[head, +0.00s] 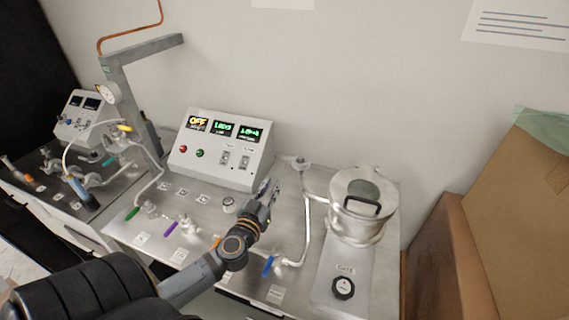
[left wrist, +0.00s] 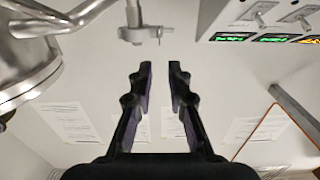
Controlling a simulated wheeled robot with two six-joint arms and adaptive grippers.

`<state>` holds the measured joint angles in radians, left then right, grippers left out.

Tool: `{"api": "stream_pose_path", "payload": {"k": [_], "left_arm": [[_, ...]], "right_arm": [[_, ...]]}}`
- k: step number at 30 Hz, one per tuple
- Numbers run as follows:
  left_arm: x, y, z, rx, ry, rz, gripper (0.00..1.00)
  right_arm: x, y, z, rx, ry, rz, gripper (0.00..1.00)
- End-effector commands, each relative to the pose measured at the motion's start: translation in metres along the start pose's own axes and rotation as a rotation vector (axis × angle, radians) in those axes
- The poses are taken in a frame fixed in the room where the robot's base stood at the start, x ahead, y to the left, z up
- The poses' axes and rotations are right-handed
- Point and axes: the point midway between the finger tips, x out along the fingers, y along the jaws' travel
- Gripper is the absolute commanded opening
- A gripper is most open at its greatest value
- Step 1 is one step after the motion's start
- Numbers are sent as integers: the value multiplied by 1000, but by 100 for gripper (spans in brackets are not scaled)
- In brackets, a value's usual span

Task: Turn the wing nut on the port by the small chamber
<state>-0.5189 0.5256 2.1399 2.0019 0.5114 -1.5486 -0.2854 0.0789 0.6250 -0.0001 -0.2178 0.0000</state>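The small chamber (head: 362,200) is a round metal vessel with a handled, windowed lid, at the right of the bench. To its left a pipe rises to a port with a metal clamp and wing nut (head: 299,162). In the left wrist view the wing nut (left wrist: 159,33) is at the top, beyond the fingertips and roughly in line with the gap. The chamber (left wrist: 28,62) is at the left there. My left gripper (head: 270,188) is left of the port, apart from it. Its fingers (left wrist: 158,72) are open with nothing between them. My right gripper is not in view.
A control box (head: 222,150) with lit displays stands behind my left gripper. A blue-handled valve (head: 268,266) and a gate knob (head: 343,287) are nearer. Cardboard boxes (head: 520,210) stand at the right. A grey post (head: 130,100) rises at the left.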

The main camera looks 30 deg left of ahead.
Motion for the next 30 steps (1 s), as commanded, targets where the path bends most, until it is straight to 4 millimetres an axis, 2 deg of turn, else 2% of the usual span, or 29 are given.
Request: {"api": "stream_pose_path", "payload": {"k": [3, 7, 11, 15, 19, 26, 30], "left_arm": [[19, 0, -3, -4, 5, -2, 17], [48, 0, -3, -5, 4, -1, 17], [74, 0, -3, -3, 3, 0, 17], [92, 1, -1, -2, 1, 1, 17], [100, 1, -1, -1, 0, 3, 17], [100, 1, -1, -1, 0, 3, 17], [100, 1, -1, -1, 1, 3, 0]], "right_arm": [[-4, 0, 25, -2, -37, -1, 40], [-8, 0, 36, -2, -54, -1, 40], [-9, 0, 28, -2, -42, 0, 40], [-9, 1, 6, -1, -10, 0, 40], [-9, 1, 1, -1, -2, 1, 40], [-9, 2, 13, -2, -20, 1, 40], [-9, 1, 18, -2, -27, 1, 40]]}}
